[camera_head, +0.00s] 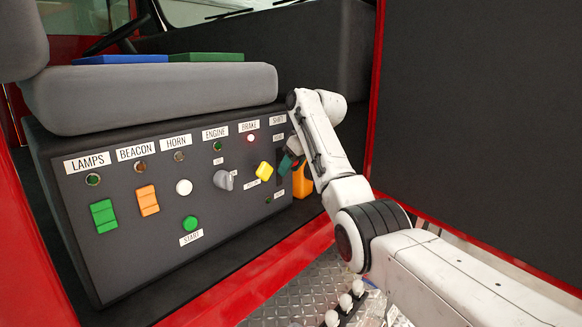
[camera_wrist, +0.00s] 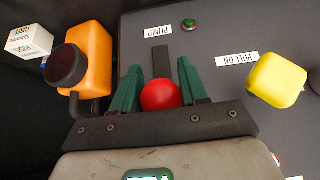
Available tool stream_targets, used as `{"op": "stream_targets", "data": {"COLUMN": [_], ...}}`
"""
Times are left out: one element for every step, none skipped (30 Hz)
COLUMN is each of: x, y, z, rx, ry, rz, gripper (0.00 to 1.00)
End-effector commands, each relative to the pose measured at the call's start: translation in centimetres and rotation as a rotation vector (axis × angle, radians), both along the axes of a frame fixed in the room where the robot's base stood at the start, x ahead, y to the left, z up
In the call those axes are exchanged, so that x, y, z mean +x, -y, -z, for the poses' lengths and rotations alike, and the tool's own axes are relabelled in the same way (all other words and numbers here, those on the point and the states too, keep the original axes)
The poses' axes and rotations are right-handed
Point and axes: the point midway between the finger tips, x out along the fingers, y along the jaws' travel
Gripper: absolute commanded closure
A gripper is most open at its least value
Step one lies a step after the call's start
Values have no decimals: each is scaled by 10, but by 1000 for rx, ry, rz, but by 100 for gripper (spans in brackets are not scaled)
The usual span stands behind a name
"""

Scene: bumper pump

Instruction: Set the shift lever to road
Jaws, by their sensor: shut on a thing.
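The shift lever's red ball knob (camera_wrist: 161,95) sits between the green fingers of my gripper (camera_wrist: 160,82) in the wrist view, and the fingers are shut on it. The dark slot (camera_wrist: 161,60) runs from the knob toward the PUMP label (camera_wrist: 157,30), with the knob away from that label. My gripper (camera_head: 287,163) is at the right end of the panel in the head view and hides the lever there. The SHIFT label (camera_head: 277,120) is above it, with a small, hard-to-read label (camera_head: 279,137) below. The lever's exact position is hidden.
A yellow knob (camera_wrist: 276,80) is close beside my gripper, next to the PULL ON label (camera_wrist: 237,60). An orange box with a black knob (camera_wrist: 97,55) is on the other side. A green lamp (camera_wrist: 189,24) is near PUMP. The grey selector (camera_head: 223,180) is further left.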

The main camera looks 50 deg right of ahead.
Motion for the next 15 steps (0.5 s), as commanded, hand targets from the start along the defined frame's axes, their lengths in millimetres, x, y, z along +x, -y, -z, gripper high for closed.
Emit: {"op": "stream_targets", "data": {"x": [1, 1, 1, 1, 1, 1, 1, 1, 1, 1, 1, 1, 1, 1, 1], "y": [0, 0, 0, 0, 0, 0, 0, 0, 0, 0, 0, 0, 0, 0, 0], "z": [-1, -1, -1, -1, -1, -1, -1, -1, -1, -2, -1, -1, -1, -1, -1], "rx": [-2, -2, -2, -2, -2, -2, -2, -3, -3, -3, -3, -3, -3, -3, -2], "ry": [1, 1, 2, 2, 2, 2, 3, 3, 3, 3, 3, 3, 3, 3, 2], "rz": [0, 0, 0, 0, 0, 0, 0, -1, -1, -1, -1, -1, -1, -1, 0], "gripper": [100, 100, 100, 100, 100, 100, 100, 100, 55, 52, 49, 45, 42, 40, 37]}}
